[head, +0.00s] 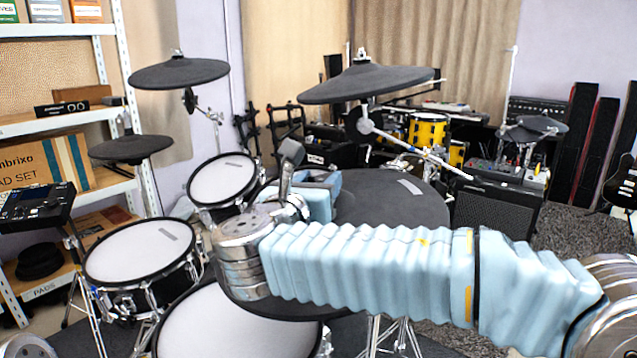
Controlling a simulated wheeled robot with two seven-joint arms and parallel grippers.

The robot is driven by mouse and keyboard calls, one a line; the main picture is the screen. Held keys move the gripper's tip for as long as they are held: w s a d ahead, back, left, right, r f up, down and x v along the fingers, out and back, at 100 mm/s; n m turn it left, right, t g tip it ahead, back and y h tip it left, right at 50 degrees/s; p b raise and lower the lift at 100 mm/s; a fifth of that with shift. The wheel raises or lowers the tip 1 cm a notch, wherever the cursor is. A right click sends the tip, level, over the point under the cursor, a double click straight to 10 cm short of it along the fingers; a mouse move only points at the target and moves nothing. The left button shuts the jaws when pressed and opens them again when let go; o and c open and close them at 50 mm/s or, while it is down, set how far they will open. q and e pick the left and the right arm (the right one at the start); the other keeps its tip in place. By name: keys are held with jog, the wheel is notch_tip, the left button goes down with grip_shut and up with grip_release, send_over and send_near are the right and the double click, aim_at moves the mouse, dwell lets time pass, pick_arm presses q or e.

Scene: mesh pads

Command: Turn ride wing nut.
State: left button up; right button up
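A large dark round cymbal pad (395,210), which I take to be the ride, lies in the middle foreground with a pale label near its far edge. My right arm crosses in front of it from the right and hides much of it. My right gripper (290,160) is over the left part of this pad in the picture, with a grey finger part pointing up. Whether it is open or holds anything does not show. I cannot make out a wing nut on this pad; its middle is behind my arm and gripper. My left gripper is not in view.
White mesh drum pads (140,250) stand at the left and below my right arm. Two raised cymbals, one at the left (178,73) and one at the centre (365,84), stand behind. A drum module (35,205) and shelf (60,125) are at the left. An amplifier (495,210) stands behind right.

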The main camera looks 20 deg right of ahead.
jog(key=c, duration=0.4)
jog(key=shift+w+a+r+m+g+h+p, duration=0.1)
jog(key=shift+a+r+m+g+h+p, duration=0.05)
jog(key=shift+m+g+h+p, duration=0.45)
jog(key=shift+f+m+g+h, duration=0.2)
jog(key=shift+m+g+h, duration=0.9)
jog(key=shift+h, duration=0.3)
jog(key=o, duration=1.1)
jog(key=shift+c, duration=0.2)
jog(key=shift+a, duration=0.1)
jog(key=v, duration=1.3)
jog(key=shift+s+a+b, duration=0.15)
jog(key=shift+s+b, duration=0.2)
jog(key=shift+s, duration=0.05)
